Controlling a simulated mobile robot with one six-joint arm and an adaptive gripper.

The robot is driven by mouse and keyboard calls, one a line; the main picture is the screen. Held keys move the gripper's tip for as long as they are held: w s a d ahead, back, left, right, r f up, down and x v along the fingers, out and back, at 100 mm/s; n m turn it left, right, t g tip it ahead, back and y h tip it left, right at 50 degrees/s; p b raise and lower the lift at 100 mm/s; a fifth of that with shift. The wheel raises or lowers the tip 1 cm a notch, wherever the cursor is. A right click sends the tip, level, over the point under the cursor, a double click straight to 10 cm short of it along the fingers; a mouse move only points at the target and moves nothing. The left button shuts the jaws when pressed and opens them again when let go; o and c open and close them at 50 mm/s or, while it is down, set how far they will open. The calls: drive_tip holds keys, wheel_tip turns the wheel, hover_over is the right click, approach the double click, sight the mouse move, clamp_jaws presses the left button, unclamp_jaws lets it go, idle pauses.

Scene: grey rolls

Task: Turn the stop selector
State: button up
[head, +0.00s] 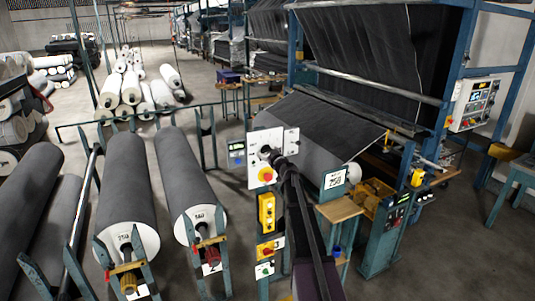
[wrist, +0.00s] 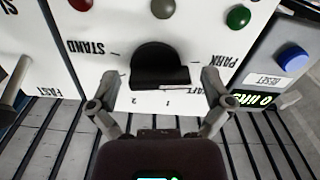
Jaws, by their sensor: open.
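The selector is a black half-round knob (wrist: 160,65) on a white panel (wrist: 100,68) in the wrist view, where the lettering appears upside down. Labels reading STAND and PARK flank it, with small numbers 1 and 2 on the gripper side. A third label is partly hidden behind a finger. My gripper (wrist: 157,102) is open, its fingers on either side of the knob's near edge. I cannot tell whether they touch it. In the head view my gripper (head: 273,157) is at the white panel (head: 287,141), and the arm covers much of the knob.
Red, grey and green round pieces (wrist: 162,8) line the panel's edge. A blue button (wrist: 291,58) marked RESET is at right; a grey lever (wrist: 15,80) is at left.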

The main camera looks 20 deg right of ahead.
drive_tip(key=c, duration=1)
drive_tip(key=shift+m, duration=0.3)
drive_tip(key=m, duration=0.3)
drive_tip(key=shift+r+m, duration=0.1)
drive_tip(key=shift+m, duration=0.3)
drive_tip(key=m, duration=0.3)
drive_tip(key=shift+r+m, duration=0.1)
drive_tip(key=shift+m, duration=0.3)
drive_tip(key=m, duration=0.7)
drive_tip(key=shift+w+r+m+p, duration=0.1)
drive_tip(key=shift+m+p, duration=0.2)
